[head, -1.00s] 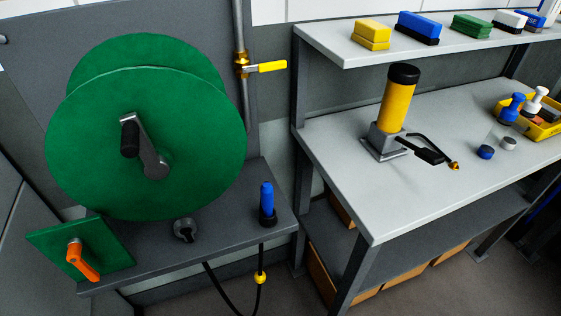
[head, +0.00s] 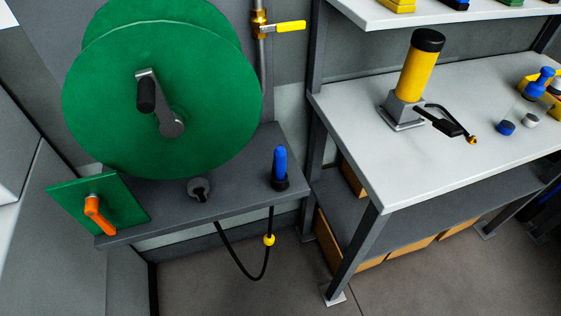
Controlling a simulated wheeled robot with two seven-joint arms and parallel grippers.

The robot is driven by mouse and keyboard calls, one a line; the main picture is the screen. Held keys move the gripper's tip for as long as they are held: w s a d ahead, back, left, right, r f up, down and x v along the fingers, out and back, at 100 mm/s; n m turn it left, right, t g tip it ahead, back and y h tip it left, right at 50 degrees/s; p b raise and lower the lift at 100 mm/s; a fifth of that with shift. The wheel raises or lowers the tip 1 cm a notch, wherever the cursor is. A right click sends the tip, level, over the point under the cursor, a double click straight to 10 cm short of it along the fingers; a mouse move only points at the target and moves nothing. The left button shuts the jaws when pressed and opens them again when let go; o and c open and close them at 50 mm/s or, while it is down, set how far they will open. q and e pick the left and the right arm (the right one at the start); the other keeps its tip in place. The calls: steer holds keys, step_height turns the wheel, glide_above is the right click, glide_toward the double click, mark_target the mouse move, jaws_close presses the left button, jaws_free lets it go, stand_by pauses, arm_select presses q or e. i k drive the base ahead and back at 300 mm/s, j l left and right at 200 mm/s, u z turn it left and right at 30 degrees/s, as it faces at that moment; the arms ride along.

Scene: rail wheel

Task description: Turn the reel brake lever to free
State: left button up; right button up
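An orange lever (head: 97,214) sits on a square green plate (head: 124,208) at the left end of the grey shelf. It slants down and to the right from its pivot near the plate's middle. A large green reel (head: 205,125) with a grey crank and black handle (head: 146,95) stands behind and above the plate. The frames show no marking that tells the lever's brake or free position. Neither of my grippers is in view.
The grey shelf (head: 235,180) holds a blue-handled tool (head: 280,168) with a black hose (head: 226,243) hanging below. A yellow valve handle (head: 290,26) is on the wall pipe. A workbench (head: 365,140) with a yellow cylinder (head: 417,70) stands to the right. Floor in front is clear.

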mark_target(91, 209)
steer(key=j+u, duration=0.15)
steer(key=u, duration=0.2)
steer(key=j+u, duration=0.2)
steer(key=u, duration=0.2)
steer(key=j+u, duration=0.15)
steer(key=u, duration=0.2)
steer(key=k+j, duration=0.05)
